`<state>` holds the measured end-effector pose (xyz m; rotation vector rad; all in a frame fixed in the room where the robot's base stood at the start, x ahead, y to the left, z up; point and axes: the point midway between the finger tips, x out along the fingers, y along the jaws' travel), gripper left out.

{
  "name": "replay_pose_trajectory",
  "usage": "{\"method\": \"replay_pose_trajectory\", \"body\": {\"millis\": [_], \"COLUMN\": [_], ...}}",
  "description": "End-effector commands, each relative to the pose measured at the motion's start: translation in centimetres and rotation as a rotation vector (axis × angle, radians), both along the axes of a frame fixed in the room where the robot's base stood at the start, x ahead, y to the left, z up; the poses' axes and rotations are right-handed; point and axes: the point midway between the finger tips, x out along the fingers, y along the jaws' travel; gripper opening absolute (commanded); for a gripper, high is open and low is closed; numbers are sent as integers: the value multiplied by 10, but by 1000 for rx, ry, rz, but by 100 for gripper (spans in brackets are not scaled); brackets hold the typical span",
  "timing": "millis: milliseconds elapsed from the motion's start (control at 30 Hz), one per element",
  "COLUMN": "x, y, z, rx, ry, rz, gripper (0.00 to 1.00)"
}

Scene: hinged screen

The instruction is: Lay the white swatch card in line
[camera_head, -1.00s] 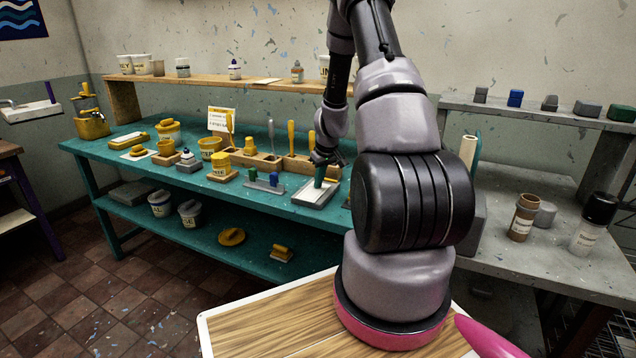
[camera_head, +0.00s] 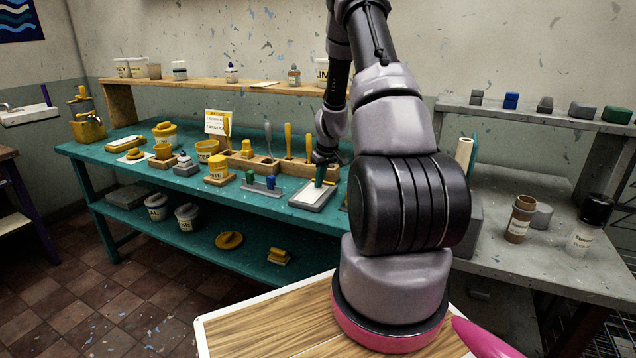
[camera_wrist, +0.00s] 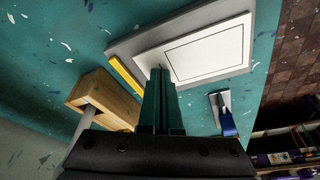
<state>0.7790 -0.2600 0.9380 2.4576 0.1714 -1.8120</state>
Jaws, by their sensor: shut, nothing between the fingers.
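The white swatch card (camera_wrist: 208,50) with a thin dark printed rectangle lies on a grey plate (camera_wrist: 120,46) in the wrist view. Its long edges run roughly along the plate's edges; I cannot tell how exactly they line up. In the head view the card (camera_head: 309,194) and plate (camera_head: 311,207) lie near the front of the teal bench. My gripper (camera_wrist: 160,74) has green fingers, shut together and empty, with their tips over the card's near left edge. I cannot tell whether they touch it. My gripper also shows in the head view (camera_head: 320,184), hiding part of the card.
A yellow strip (camera_wrist: 127,76) lies beside the plate. A wooden tool holder (camera_wrist: 103,97) stands close to the fingers. Yellow pots and blocks crowd the bench's left. The bench's front edge is close by.

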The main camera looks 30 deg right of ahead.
Motion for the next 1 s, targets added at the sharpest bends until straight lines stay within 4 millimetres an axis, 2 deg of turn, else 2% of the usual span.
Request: {"method": "replay_pose_trajectory", "body": {"millis": [1000], "x": [7], "y": [-11], "z": [-2], "rx": [-1], "ry": [1], "rz": [0], "gripper": [0]}}
